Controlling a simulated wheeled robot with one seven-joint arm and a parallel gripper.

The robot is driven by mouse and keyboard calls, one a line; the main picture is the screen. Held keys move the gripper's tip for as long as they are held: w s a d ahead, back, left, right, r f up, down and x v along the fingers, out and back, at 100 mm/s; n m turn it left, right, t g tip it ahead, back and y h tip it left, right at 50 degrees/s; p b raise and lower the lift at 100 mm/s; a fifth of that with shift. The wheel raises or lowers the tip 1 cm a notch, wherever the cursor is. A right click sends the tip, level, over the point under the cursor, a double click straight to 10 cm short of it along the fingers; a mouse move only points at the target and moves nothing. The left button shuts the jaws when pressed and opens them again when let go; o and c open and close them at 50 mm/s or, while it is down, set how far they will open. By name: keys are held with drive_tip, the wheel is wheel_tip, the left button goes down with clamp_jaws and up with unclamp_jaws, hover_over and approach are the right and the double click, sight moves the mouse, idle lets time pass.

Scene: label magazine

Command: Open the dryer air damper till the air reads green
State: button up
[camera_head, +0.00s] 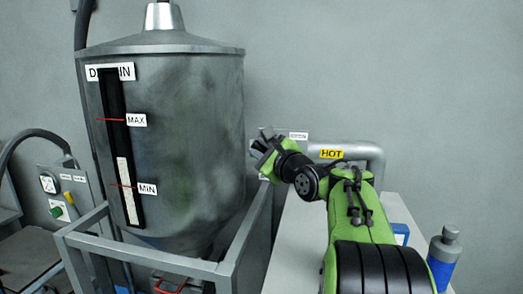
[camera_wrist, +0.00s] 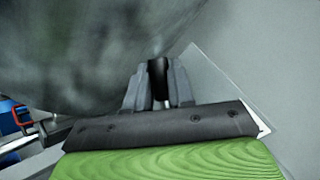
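My gripper (camera_head: 265,148) reaches to the left end of the grey pipe, beside the hopper. In the wrist view, its two grey fingers (camera_wrist: 159,88) stand on either side of a black upright piece (camera_wrist: 158,72), with no clear gap. This looks like the damper's handle, but the rest of the damper is hidden behind my gripper and arm. A small white label (camera_head: 298,136) sits just right of the gripper, too small to read. No green air reading can be made out.
The tall steel hopper (camera_head: 190,130) stands close at left, inside a grey rail frame (camera_head: 235,262). The pipe (camera_head: 368,150) carries a yellow HOT label (camera_head: 332,154). A blue bottle (camera_head: 443,262) stands at right. A panel (camera_head: 75,182) with a round dial is far left.

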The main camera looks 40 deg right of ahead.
clamp_jaws()
drive_tip(key=s+r+m+t, duration=0.1)
drive_tip(key=d+m+t+h, duration=0.1)
drive_tip(key=m, duration=0.1)
drive_tip(key=shift+s+d+r, duration=0.3)
drive_tip(key=shift+s+r, duration=0.05)
drive_tip(key=o, duration=0.7)
unclamp_jaws()
